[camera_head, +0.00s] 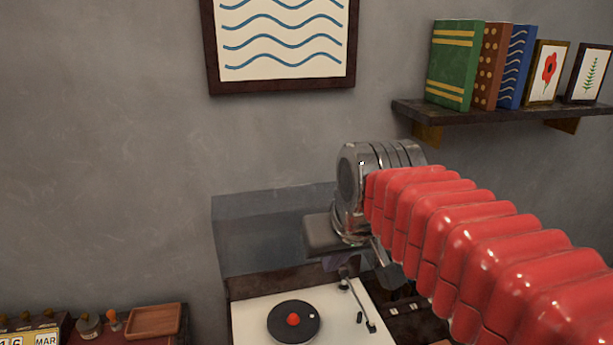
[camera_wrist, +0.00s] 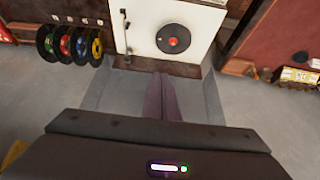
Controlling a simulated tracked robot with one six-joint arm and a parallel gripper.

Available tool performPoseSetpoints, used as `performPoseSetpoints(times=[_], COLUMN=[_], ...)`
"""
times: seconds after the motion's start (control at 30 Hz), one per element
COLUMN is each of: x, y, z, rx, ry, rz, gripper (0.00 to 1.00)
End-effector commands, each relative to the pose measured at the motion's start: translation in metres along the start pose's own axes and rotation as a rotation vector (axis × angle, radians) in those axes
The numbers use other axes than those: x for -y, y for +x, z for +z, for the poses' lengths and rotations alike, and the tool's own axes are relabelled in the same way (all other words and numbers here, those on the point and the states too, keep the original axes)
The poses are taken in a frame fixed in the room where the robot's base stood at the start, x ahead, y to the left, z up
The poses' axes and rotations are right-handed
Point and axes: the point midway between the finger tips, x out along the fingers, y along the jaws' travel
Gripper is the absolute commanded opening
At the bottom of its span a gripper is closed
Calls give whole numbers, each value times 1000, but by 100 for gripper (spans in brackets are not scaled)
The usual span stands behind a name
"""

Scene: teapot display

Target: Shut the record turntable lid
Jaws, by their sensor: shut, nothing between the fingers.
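The record turntable (camera_head: 250,320) has a white deck with a black record (camera_head: 308,330) and red centre; its deck shows in the wrist view (camera_wrist: 146,32). Its see-through grey lid (camera_head: 250,240) stands raised at the back edge, near the wall. The lid also shows in the wrist view as a faint panel (camera_wrist: 98,88). My gripper (camera_wrist: 162,76) is shut and empty, its fingers pointing toward the turntable's rear edge, overlapping the lid. In the head view my gripper (camera_head: 338,262) is in front of the lid's right part. I cannot tell whether it touches the lid.
A wall shelf (camera_head: 480,111) with books and small pictures is at the upper right. A framed wave picture (camera_head: 283,40) hangs above. A wooden tray (camera_head: 154,320) and stamps lie left of the turntable. Coloured reels (camera_wrist: 72,43) stand beside it.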

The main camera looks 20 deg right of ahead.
Motion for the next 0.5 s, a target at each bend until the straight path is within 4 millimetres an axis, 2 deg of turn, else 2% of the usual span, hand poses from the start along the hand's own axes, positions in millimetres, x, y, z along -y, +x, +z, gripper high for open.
performPoseSetpoints(times=[0.03,0.1,0.5], x=[-1,-2,-14], y=[-1,-3,2], z=[-18,-42,-171], rx=[0,-4,-27], ry=[1,1,5], rz=[0,0,1], gripper=[0,0,0])
